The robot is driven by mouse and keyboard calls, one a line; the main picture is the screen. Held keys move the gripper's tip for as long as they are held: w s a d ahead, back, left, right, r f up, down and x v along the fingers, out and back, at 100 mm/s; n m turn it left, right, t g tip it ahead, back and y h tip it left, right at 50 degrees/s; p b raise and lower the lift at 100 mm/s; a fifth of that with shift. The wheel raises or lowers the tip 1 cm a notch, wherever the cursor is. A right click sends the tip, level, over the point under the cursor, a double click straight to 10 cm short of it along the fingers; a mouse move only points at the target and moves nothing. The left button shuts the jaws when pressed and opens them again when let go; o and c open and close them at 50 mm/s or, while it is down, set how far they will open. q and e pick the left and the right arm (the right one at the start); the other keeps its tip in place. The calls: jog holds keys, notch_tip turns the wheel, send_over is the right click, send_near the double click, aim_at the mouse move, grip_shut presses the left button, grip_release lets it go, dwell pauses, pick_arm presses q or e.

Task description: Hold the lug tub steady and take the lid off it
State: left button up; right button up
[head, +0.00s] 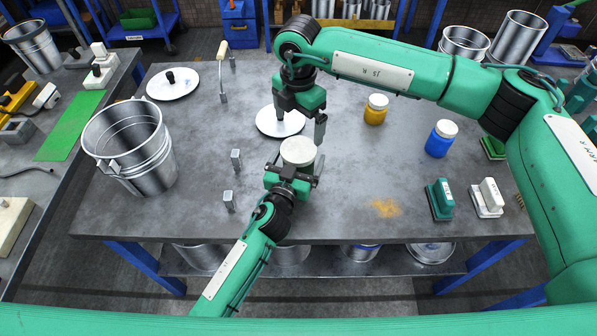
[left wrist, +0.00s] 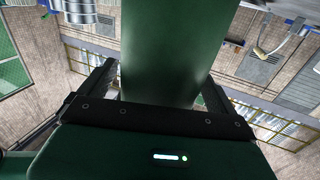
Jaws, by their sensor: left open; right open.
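The lug tub (head: 298,151) stands on the grey bench, seen from above as a round, off-white lid. In the left wrist view, a dark green cylinder that looks like its body (left wrist: 165,55) rises between the fingers. My left gripper (head: 296,165) is open, with one finger on each side of the tub; I see gaps beside it in the left wrist view. My right gripper (head: 301,124) is open and points down just behind the tub's lid, above the bench, holding nothing. The tub's lower part is hidden in the head view.
A white disc lid (head: 270,121) lies behind the right gripper, another knobbed disc (head: 172,84) at back left. A metal pail (head: 128,145) stands left, yellow (head: 375,115) and blue (head: 437,146) jars right. Small metal posts (head: 236,160) stand left of the tub. The bench's front middle-right is mostly clear.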

aim_at(298, 149)
pick_arm(q)
jog(key=c, duration=1.4)
jog(key=shift+c, duration=0.2)
pick_arm(e)
jog(key=shift+n, duration=0.4)
notch_tip(298, 149, down, 8)
jog(key=shift+r, duration=0.1)
jog(key=c, duration=1)
jog(key=shift+r, duration=0.25)
